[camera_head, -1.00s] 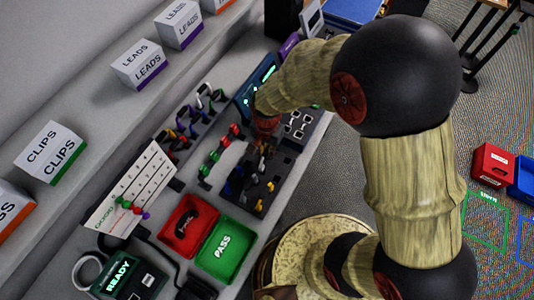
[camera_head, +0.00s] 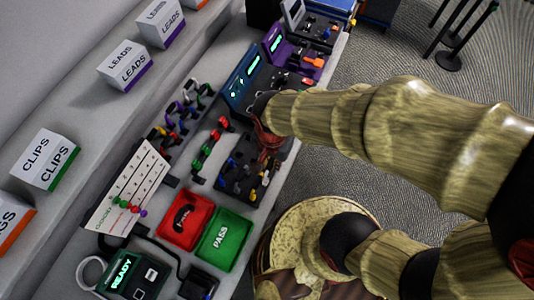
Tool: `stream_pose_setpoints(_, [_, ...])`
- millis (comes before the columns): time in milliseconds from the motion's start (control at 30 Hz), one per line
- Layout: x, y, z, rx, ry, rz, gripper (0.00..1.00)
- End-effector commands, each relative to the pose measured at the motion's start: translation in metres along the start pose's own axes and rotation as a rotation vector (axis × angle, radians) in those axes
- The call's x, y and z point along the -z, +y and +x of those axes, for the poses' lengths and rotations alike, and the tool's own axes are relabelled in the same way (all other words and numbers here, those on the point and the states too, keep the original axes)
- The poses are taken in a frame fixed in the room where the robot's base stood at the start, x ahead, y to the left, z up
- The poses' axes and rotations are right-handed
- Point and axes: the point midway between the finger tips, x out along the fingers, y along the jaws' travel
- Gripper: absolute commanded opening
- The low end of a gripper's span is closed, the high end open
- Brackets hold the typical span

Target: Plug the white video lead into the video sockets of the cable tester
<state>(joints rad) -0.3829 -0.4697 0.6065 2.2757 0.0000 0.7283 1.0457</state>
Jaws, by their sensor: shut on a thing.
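My gripper (camera_head: 266,148) is reddish brown and points down over the right part of the bench, at the upper edge of a dark tray of small connectors (camera_head: 236,170). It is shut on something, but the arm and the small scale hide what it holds. A teal-fronted unit with a lit screen (camera_head: 238,84) stands just beyond the gripper; a purple-fronted unit (camera_head: 275,42) is further back. I cannot tell which is the cable tester, and its video sockets cannot be made out. I cannot pick out the white video lead for certain.
Coloured leads hang on a rack (camera_head: 186,105) left of the gripper. A red bin (camera_head: 187,221) holding a dark item and a green PASS bin (camera_head: 224,240) stand in front. A white card (camera_head: 128,187) and a READY box (camera_head: 128,274) lie at front left.

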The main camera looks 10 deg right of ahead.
Motion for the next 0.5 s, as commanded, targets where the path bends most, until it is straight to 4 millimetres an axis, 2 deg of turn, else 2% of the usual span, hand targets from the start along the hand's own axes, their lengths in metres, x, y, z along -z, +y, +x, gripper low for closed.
stream_pose_setpoints(500, [-0.007,0.007,-0.025,0.0,0.0,0.0,0.0])
